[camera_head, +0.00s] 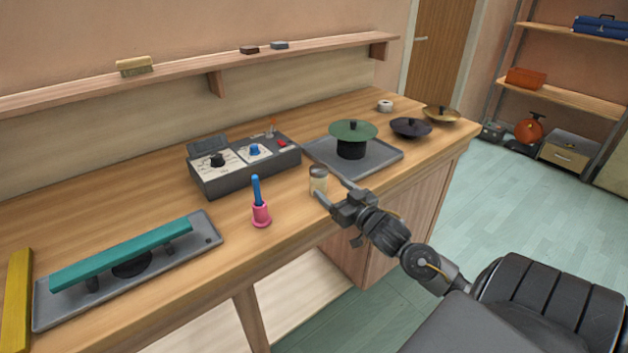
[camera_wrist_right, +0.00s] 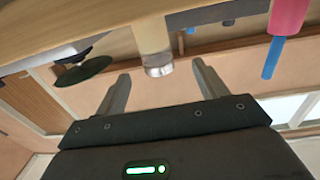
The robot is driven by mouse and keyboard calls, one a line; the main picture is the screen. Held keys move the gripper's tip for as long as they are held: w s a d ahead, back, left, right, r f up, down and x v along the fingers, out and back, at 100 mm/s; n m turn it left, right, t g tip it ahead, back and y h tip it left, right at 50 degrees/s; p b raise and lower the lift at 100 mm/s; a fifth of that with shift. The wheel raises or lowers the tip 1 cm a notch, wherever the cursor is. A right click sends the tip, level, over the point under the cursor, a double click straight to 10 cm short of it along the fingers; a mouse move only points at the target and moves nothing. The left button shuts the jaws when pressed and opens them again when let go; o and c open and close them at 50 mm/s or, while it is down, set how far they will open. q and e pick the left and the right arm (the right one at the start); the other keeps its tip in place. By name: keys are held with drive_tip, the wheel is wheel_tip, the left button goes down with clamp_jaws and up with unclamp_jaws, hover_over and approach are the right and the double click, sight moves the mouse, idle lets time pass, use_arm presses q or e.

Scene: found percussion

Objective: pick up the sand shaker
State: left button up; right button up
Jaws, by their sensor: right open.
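The sand shaker (camera_head: 318,182) is a small pale jar with a grey lid, upright near the front edge of the wooden bench. My right gripper (camera_head: 329,187) is open beside it, its fingers pointing toward the jar. The right wrist view is upside down. There the shaker (camera_wrist_right: 152,40) appears ahead of the open right gripper (camera_wrist_right: 161,84), in line with the gap between the fingers. I cannot tell whether a finger touches it. My left gripper is not in view.
A pink holder with a blue stick (camera_head: 261,215) stands left of the shaker. A grey control box (camera_head: 243,166) is behind. A green disc (camera_head: 352,131) stands on a grey tray (camera_head: 385,164) to the right. A teal bar (camera_head: 120,255) lies at the left.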

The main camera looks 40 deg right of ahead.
sight(324, 179)
drive_tip(key=shift+w+d+f, duration=0.1)
drive_tip(key=shift+w+d, duration=0.15)
drive_tip(key=shift+w, duration=0.4)
drive_tip(key=shift+w+d, duration=0.2)
drive_tip(key=shift+w, duration=0.4)
drive_tip(key=shift+w+f, duration=0.1)
drive_tip(key=shift+w, duration=0.25)
drive_tip(key=shift+a, duration=0.15)
drive_tip(key=w, duration=0.1)
drive_tip(key=w+p, duration=0.1)
drive_tip(key=w, duration=0.3)
drive_tip(key=shift+d+r, duration=0.25)
drive_tip(key=shift+d, duration=0.05)
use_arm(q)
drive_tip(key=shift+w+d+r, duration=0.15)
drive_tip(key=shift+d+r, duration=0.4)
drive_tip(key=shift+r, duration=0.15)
use_arm(e)
drive_tip(key=shift+c, duration=0.3)
drive_tip(key=c, duration=1.1)
drive_tip(key=shift+r, duration=0.1)
drive_tip(key=shift+c, duration=0.2)
